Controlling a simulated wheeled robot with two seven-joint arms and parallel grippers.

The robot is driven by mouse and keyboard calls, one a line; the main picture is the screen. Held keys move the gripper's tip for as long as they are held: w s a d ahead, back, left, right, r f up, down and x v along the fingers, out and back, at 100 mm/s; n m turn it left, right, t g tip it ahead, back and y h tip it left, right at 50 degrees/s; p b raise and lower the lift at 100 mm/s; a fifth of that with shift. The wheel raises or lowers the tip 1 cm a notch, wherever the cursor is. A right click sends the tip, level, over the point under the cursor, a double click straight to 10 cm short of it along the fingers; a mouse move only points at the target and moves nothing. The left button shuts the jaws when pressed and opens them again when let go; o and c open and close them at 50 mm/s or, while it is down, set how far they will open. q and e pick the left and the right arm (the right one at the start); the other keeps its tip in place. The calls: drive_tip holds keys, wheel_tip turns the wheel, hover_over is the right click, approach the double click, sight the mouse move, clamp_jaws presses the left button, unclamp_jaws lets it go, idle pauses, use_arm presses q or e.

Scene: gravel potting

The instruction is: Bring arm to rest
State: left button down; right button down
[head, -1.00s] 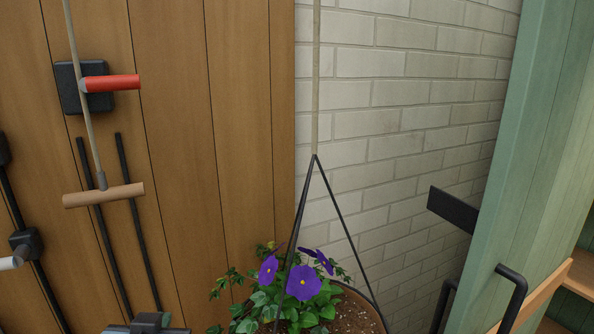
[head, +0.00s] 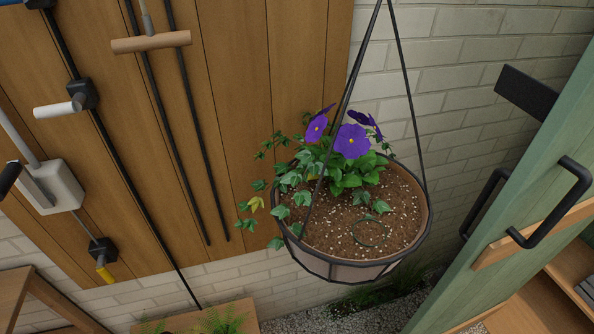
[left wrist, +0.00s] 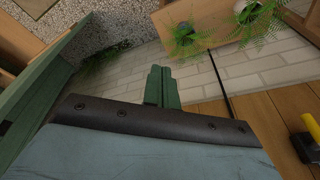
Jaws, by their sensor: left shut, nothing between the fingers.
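My left gripper (left wrist: 162,88) shows in the left wrist view as two green fingers close together, with nothing between them. It points toward the white brick wall and is apart from everything visible there. It does not show in the head view now. My right gripper is in neither view. The hanging pot (head: 355,270) fills the middle of the head view. It holds brown soil, purple flowers (head: 352,141) and trailing ivy, with a few yellow leaves (head: 255,204) at the left.
A wooden board (head: 240,150) with rods and handles stands left of the pot. A green door (head: 520,235) with black handles is at the right. Ferns (left wrist: 185,40) grow by the wall. A yellow-handled tool (left wrist: 308,130) is at the wrist view's right edge.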

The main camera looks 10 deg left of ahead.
use_arm(q)
drive_tip(key=s+f+b, duration=0.3)
drive_tip(key=f, duration=1.3)
drive_tip(key=s+a+f+g+b, duration=0.1)
drive_tip(key=s+f+b, duration=0.2)
drive_tip(key=s+f, duration=0.5)
drive_tip(key=s+a+f+g+b, duration=0.1)
drive_tip(key=s+a+f+b, duration=0.1)
drive_tip(key=s+f, duration=0.6)
wheel_tip(320, 180, down, 5)
drive_tip(key=shift+s+a+r+b, duration=0.15)
drive_tip(key=shift+s+b, duration=0.1)
drive_tip(key=shift+b, duration=0.4)
